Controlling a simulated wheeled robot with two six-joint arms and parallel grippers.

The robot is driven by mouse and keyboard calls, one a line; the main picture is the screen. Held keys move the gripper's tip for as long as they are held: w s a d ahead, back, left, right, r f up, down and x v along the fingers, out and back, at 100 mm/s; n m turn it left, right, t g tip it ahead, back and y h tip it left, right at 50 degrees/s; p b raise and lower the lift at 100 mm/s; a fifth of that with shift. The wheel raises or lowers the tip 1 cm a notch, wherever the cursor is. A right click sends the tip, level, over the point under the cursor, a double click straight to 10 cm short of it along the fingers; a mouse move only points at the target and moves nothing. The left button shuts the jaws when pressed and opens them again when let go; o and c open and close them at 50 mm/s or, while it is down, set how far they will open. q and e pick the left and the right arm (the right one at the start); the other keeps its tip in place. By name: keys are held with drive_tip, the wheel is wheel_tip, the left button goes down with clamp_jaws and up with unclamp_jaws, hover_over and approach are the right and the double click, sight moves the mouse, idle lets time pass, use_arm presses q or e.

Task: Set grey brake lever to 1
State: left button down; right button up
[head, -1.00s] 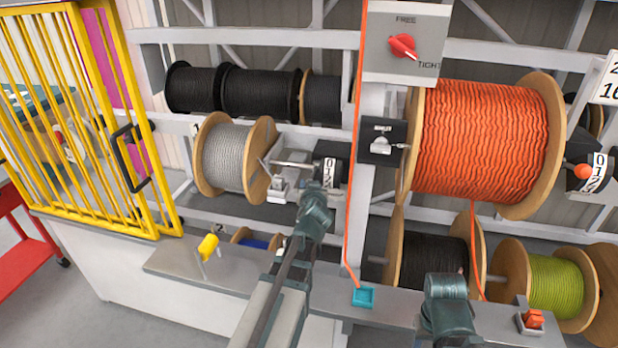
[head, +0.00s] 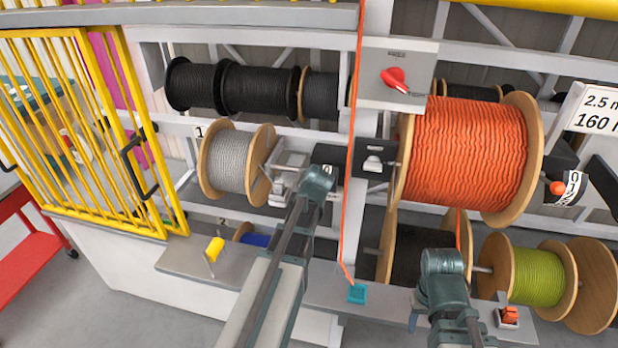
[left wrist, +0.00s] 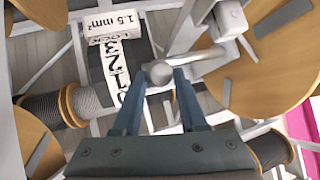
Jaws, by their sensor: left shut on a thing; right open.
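The grey cable reel (head: 228,160) stands on the rack left of centre. The grey brake lever (left wrist: 205,68) ends in a round knob at the fingertips of my left gripper (left wrist: 160,80), which is shut on it. In the left wrist view its number scale (left wrist: 113,72) shows beside the knob, with a "LOCK" label at one end. In the head view my left gripper (head: 318,180) covers most of the lever and scale; the exact setting cannot be told. My right gripper (head: 442,265) is low over the bench, away from the lever; its fingers are hard to see.
The large orange reel (head: 465,155) with its own orange-knobbed lever (head: 557,188) is at right. A taut orange cable (head: 352,190) runs down just right of my left gripper. A yellow gate (head: 85,130) stands at left.

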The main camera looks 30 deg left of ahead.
use_arm(q)
drive_tip(key=shift+w+r, duration=0.1)
idle(0.3)
drive_tip(key=shift+c, duration=2.3)
unclamp_jaws()
drive_tip(key=p+v, duration=0.8)
drive_tip(key=v, duration=0.5)
drive_tip(key=shift+s+d, duration=0.2)
drive_tip(key=shift+s, duration=0.15)
drive_tip(key=shift+r, duration=0.15)
